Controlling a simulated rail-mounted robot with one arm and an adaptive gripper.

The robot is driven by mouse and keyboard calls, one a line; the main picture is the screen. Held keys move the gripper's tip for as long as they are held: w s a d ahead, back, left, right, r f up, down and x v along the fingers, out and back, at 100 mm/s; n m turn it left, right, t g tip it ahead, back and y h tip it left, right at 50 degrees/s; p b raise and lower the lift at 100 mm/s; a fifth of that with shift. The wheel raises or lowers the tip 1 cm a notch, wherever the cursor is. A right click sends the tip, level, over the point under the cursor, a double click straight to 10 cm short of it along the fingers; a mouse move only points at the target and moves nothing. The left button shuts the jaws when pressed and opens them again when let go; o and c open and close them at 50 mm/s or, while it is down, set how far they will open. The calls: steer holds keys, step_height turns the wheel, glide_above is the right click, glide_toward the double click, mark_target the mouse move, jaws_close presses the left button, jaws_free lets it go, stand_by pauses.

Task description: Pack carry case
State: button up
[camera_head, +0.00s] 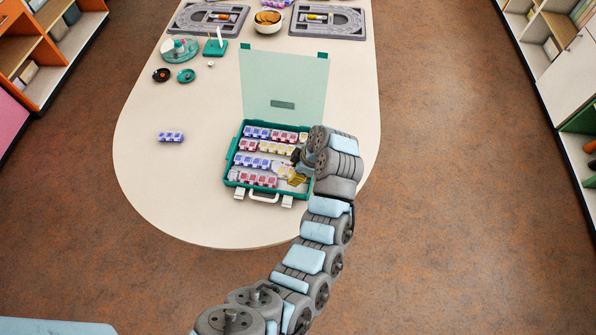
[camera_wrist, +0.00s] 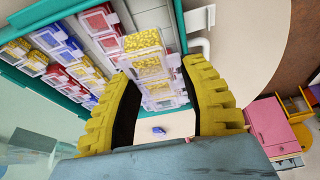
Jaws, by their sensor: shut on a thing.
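The open teal carry case (camera_head: 228,172) lies on the table with its pale lid (camera_head: 283,85) standing up at the back. Rows of small bead boxes with blue, red and yellow contents fill much of it. My gripper (camera_head: 296,172) is at the case's right side, with its yellow fingers (camera_wrist: 165,95) shut on a yellow bead box strip (camera_wrist: 147,62) at the case interior. The fingers and arm hide part of the case's right side. A blue bead box strip (camera_head: 171,137) lies on the table left of the case; it shows small in the wrist view (camera_wrist: 159,130).
The case's white handle (camera_head: 264,197) and latches face the front edge. Behind it on the table are a bowl (camera_head: 268,22), grey trays (camera_head: 208,20), a teal stand (camera_head: 215,46) and small dishes (camera_head: 186,75). The table's left and front are mostly clear.

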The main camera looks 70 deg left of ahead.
steer(key=shift+f+b, duration=0.6)
steer(key=shift+f, duration=1.8)
steer(key=o, duration=1.2)
steer(key=shift+r, duration=0.1)
steer(key=shift+r+p, duration=0.85)
steer(key=shift+r, duration=2.8)
